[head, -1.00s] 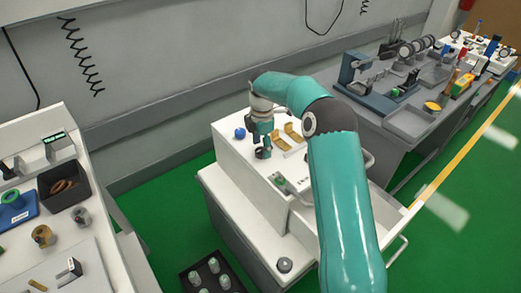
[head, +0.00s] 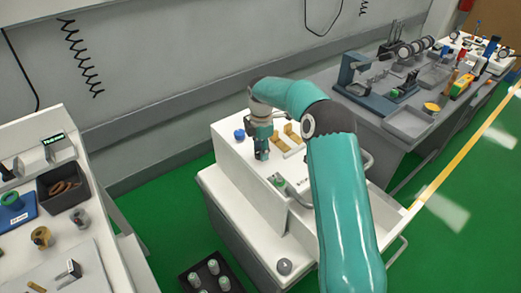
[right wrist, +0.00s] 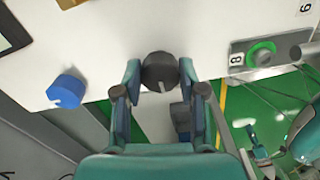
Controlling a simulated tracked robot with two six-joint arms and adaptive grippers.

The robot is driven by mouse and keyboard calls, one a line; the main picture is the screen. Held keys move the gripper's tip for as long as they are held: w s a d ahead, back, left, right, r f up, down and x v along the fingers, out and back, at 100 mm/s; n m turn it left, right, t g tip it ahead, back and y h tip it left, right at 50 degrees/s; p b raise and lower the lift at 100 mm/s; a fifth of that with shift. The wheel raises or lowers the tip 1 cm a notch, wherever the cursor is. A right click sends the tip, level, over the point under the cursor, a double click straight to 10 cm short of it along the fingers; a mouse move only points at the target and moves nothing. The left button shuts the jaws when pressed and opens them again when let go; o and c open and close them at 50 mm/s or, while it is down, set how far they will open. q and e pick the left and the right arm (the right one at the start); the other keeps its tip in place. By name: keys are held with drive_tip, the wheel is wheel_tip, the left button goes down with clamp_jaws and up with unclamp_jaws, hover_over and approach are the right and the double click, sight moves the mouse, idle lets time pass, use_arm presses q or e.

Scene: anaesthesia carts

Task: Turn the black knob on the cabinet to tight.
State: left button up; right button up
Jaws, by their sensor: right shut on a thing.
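The black knob (right wrist: 160,72) sits on the top of the white cabinet (right wrist: 215,25), between the two fingers of my right gripper (right wrist: 160,78) in the right wrist view. My right gripper is shut on the knob. In the head view my right gripper (head: 261,154) points down onto the white cabinet (head: 229,150), and its fingers hide the knob. No tight mark can be made out. My left gripper is in neither view.
A blue knob (head: 239,134) stands beside my right gripper and shows in the wrist view (right wrist: 66,92). Tan blocks (head: 283,137) and a green-ringed fitting (right wrist: 262,53) are nearby. A cluttered cart (head: 90,243) is at left, and a grey bench (head: 408,122) at right.

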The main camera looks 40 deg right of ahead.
drive_tip(key=m+p, duration=0.1)
drive_tip(key=m, duration=0.2)
drive_tip(key=shift+r+m, duration=0.1)
drive_tip(key=shift+m, duration=0.2)
drive_tip(key=m, duration=0.4)
drive_tip(key=shift+a+m+p, duration=0.1)
drive_tip(key=shift+m+p, duration=0.2)
drive_tip(key=shift+p, duration=0.1)
drive_tip(key=m, duration=0.9)
drive_tip(key=shift+a+m, duration=0.1)
drive_tip(key=shift+m, duration=0.3)
drive_tip(key=o, duration=1.1)
drive_tip(key=shift+o, duration=0.2)
wheel_tip(320, 180, up, 12)
